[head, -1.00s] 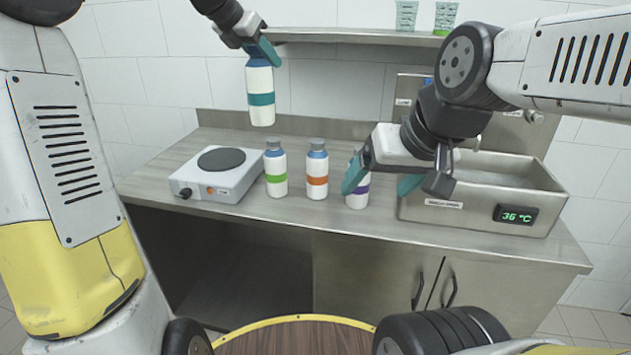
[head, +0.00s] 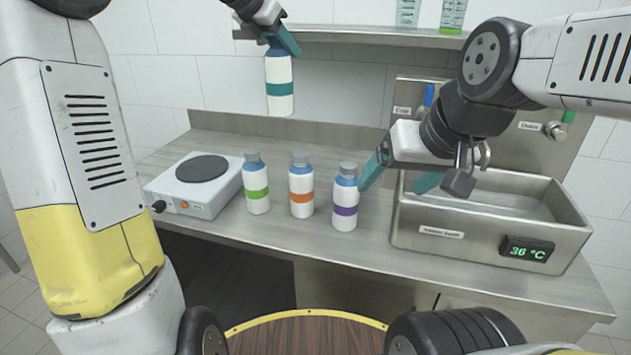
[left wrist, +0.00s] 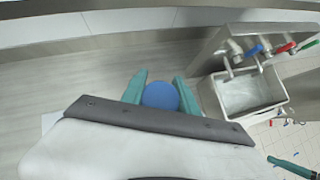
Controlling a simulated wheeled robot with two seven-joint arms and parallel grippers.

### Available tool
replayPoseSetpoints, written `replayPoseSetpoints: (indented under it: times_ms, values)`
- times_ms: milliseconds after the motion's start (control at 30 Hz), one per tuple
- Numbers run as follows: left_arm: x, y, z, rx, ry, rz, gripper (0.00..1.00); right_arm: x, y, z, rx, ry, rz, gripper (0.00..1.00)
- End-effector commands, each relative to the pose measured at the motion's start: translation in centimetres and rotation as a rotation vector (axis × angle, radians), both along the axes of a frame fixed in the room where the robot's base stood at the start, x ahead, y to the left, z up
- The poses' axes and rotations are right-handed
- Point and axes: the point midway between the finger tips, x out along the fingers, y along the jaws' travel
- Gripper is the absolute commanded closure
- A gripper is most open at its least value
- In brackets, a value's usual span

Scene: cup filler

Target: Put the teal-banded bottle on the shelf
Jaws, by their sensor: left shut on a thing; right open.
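The teal-banded bottle (head: 279,75) hangs upright in my left gripper (head: 281,42), high above the back of the counter. Its blue top (left wrist: 160,96) shows between the two teal fingers in the left wrist view. The steel shelf (head: 375,38) is on the wall at the top, its left end close behind the bottle. My right gripper (head: 400,178) is open and empty, beside the purple-banded bottle (head: 345,197) and in front of the basin's left end. I cannot tell whether its finger touches that bottle.
A green-banded bottle (head: 256,186) and an orange-banded bottle (head: 301,188) stand on the counter (head: 300,247). A hot plate (head: 196,184) is at left, a water basin (head: 480,230) reading 36 °C at right. Two beakers, one clear (head: 408,12) and one with green liquid (head: 453,14), stand on the shelf.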

Motion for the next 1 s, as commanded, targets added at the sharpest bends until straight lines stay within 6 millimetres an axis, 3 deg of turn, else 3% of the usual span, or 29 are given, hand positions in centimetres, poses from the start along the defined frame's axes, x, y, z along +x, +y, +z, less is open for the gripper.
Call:
replayPoseSetpoints:
  times_ms: [167, 800, 1000]
  values:
    - [0.0, 0.1, -1.8, -0.001, 0.003, 0.003, 1.00, 0.0, 0.0, 0.0, 0.000, -0.001, 0.000, 0.18]
    - [-0.1, 0.1, -18.2, -0.002, 0.005, 0.002, 1.00, 0.0, 0.0, 0.0, 0.000, 0.000, 0.000, 0.18]
    - [0.0, 0.0, -22.3, -0.001, 0.001, 0.000, 1.00, 0.0, 0.0, 0.0, 0.000, 0.000, 0.000, 0.18]
